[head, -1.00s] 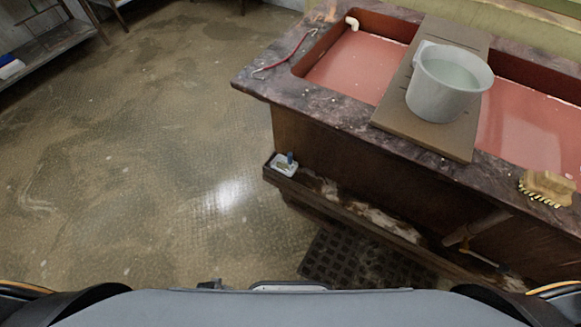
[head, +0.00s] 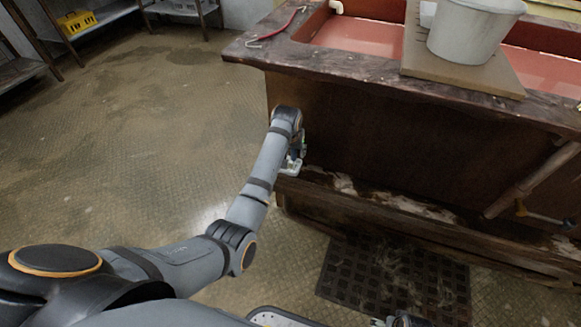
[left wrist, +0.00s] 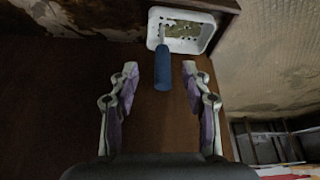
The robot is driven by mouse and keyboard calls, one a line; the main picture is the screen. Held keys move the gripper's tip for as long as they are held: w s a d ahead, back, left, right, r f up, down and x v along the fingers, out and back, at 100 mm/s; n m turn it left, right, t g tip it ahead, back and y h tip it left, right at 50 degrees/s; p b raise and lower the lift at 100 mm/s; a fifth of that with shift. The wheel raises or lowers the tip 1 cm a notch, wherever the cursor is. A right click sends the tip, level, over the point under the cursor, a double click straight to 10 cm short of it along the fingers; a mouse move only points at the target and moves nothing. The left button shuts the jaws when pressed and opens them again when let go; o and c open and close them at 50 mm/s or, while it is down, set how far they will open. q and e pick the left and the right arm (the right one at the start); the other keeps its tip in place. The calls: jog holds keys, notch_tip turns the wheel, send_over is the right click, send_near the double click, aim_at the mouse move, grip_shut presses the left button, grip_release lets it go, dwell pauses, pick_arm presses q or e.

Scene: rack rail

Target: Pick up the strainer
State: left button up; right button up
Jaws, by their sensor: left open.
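The strainer (left wrist: 163,70) shows in the left wrist view as a blue handle with a thin grey stem. Its far end goes into a white slotted basket (left wrist: 207,35), where its shape is hard to make out. My left gripper (left wrist: 161,80) is open, with one finger on each side of the blue handle and a gap to both. In the head view my left gripper (head: 297,150) is at the left end of the sink bench's low ledge and mostly hides the strainer. A small part of what may be my right gripper (head: 395,321) shows at the bottom edge.
The sink bench (head: 400,125) has a wooden ledge (head: 400,215) along its front. A grey bucket (head: 465,35) stands on a board (head: 455,72) across the sink. A red hooked rod (head: 277,30) lies on the rim. The floor at left is clear.

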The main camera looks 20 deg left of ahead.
aim_at(293, 154)
pick_arm(q)
jog(key=shift+x, duration=1.2)
jog(key=b+x, duration=0.2)
jog(key=x, duration=0.1)
jog(key=b+x, duration=0.1)
jog(key=shift+w+a+f, duration=0.3)
jog(key=shift+w, duration=0.05)
jog(key=shift+w+f, duration=0.1)
grip_shut()
pick_arm(e)
notch_tip(293, 154, up, 10)
jog(key=w+a, duration=0.1)
jog(key=a, duration=0.1)
jog(key=shift+a, duration=0.25)
